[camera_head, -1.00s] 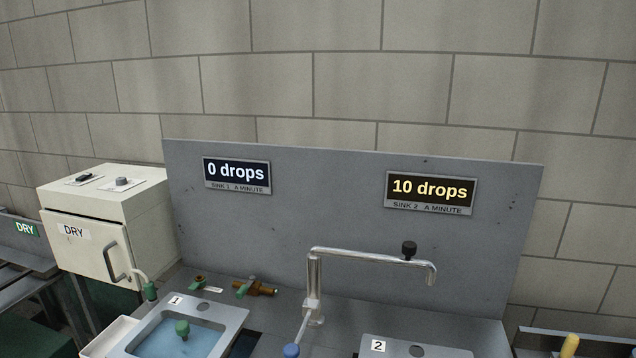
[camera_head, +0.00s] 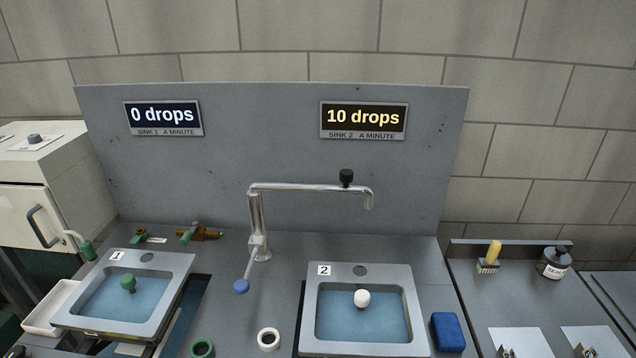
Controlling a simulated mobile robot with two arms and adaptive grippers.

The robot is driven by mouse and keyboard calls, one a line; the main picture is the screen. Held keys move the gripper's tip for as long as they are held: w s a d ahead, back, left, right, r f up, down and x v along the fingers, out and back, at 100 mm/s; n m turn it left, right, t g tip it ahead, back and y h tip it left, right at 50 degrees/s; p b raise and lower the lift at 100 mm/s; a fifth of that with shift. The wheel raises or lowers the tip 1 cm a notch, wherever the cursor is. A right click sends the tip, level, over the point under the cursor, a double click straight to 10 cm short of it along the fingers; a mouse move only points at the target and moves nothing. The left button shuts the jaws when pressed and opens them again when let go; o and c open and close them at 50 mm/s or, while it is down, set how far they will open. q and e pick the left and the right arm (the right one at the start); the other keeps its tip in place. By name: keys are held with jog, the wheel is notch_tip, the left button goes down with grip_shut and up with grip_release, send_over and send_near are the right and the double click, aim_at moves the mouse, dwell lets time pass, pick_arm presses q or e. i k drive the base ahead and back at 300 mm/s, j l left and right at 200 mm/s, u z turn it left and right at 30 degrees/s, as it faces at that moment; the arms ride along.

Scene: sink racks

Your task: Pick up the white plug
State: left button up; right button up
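The white plug (camera_head: 362,298) is a small rounded white knob in sink 2 (camera_head: 405,290), right of centre in the head view. Blue water fills the basin around it; the plug's lower part is hard to make out. A green plug (camera_head: 128,283) stands in the water of sink 1 (camera_head: 180,272) on the left. Neither of my grippers is in view.
The faucet (camera_head: 300,188) with a blue-knobbed lever reaches over sink 2. A white ring (camera_head: 268,339), a green ring (camera_head: 202,348) and a blue sponge-like block (camera_head: 447,332) lie near the sinks.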

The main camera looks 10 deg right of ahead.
aim_at(362, 297)
jog(key=k+l+u, duration=0.25)
jog(key=l+u, duration=0.15)
jog(key=k+l+u, duration=0.35)
jog(key=l, duration=0.15)
jog(key=k+l+u, duration=0.4)
jog(key=i+j, duration=0.05)
